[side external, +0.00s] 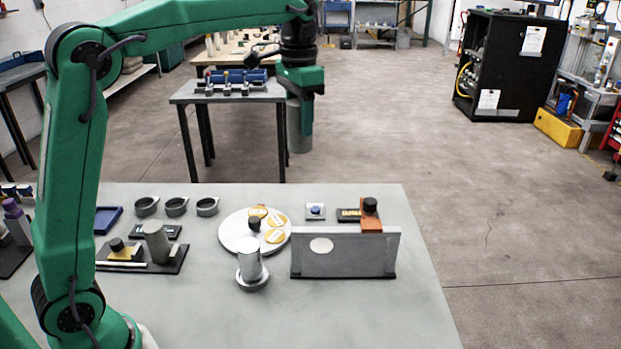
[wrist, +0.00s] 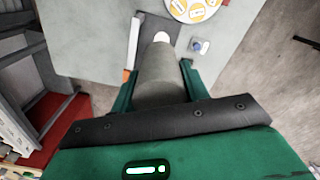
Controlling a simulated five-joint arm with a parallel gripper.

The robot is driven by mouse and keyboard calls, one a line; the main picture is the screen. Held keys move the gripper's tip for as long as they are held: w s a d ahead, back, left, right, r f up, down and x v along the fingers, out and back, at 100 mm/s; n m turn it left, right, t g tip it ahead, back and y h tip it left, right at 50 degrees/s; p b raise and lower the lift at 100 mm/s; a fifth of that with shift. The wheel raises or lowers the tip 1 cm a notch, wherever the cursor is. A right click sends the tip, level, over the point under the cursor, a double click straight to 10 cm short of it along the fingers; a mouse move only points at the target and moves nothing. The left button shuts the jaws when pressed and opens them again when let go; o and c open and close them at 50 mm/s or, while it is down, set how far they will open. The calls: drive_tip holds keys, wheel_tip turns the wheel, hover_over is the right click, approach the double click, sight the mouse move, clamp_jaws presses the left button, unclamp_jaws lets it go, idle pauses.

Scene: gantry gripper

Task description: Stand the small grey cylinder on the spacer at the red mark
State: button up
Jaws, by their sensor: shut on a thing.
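My gripper (side external: 306,112) is raised high above the far side of the table, shut on a grey cylinder (side external: 297,132). The cylinder hangs upright, clear of the table. In the wrist view the cylinder (wrist: 165,75) lies between the two green fingers. Another grey cylinder (side external: 157,243) stands on a dark base at the left. A shiny metal cylinder (side external: 249,262) stands on a round metal base (side external: 252,284) near the table's middle. I cannot make out a red mark, and I cannot tell which piece is the spacer.
A grey upright panel (side external: 345,262) with a white disc stands at the right, an orange bracket (side external: 371,222) behind it. A round white plate (side external: 232,233) with orange labels lies left of it. Several dark rings (side external: 176,206) sit farther left. The front right of the table (side external: 400,320) is bare.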

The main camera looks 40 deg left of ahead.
drive_tip(key=shift+w+f+n, duration=0.25)
drive_tip(key=shift+f+n, duration=0.05)
drive_tip(key=shift+f, duration=0.2)
drive_tip(key=w+d+f+n, duration=0.1)
drive_tip(key=w+f+n, duration=0.1)
drive_tip(key=f+n, duration=0.3)
drive_tip(key=w+d+f+n, duration=0.1)
drive_tip(key=f+n, duration=0.4)
drive_tip(key=f, duration=0.7)
drive_tip(key=shift+w+n, duration=0.4)
drive_tip(key=shift+w, duration=0.3)
drive_tip(key=shift+f, duration=0.15)
drive_tip(key=shift+f, duration=2.45)
drive_tip(key=shift+f, duration=0.1)
drive_tip(key=shift+f, duration=2.2)
drive_tip(key=shift+f, duration=0.2)
